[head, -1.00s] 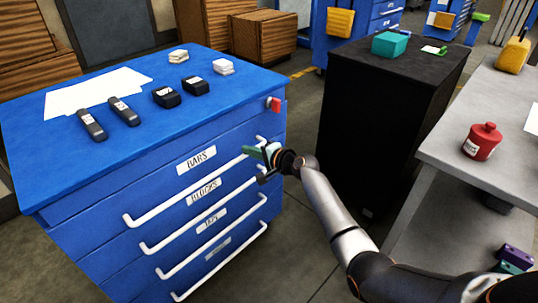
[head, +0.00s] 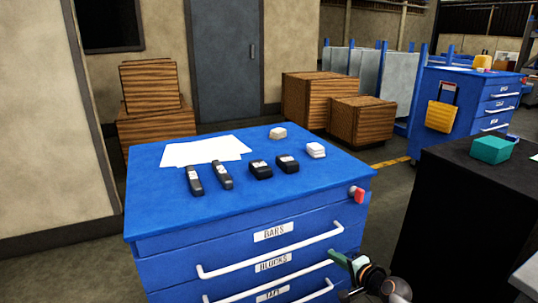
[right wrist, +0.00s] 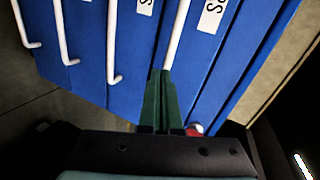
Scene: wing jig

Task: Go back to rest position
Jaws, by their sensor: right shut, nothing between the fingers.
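My right gripper (head: 338,258) is low at the right front of the blue drawer cabinet (head: 345,168), beside the right ends of the upper drawer handles. Its green fingers are shut together with nothing between them. In the right wrist view the shut fingers (right wrist: 161,80) point at the cabinet front, and their tips overlap the end of a white handle (right wrist: 176,38). I cannot tell whether they touch it. The drawers in view look closed. My left gripper is not in view.
White sheets (head: 206,151), two dark bars (head: 195,181), two black blocks (head: 260,170) and two small pale stacks (head: 316,150) lie on the cabinet top. A red piece (head: 358,195) sits at its front right corner. A black cabinet (head: 450,215) stands right, with a teal box (head: 490,149).

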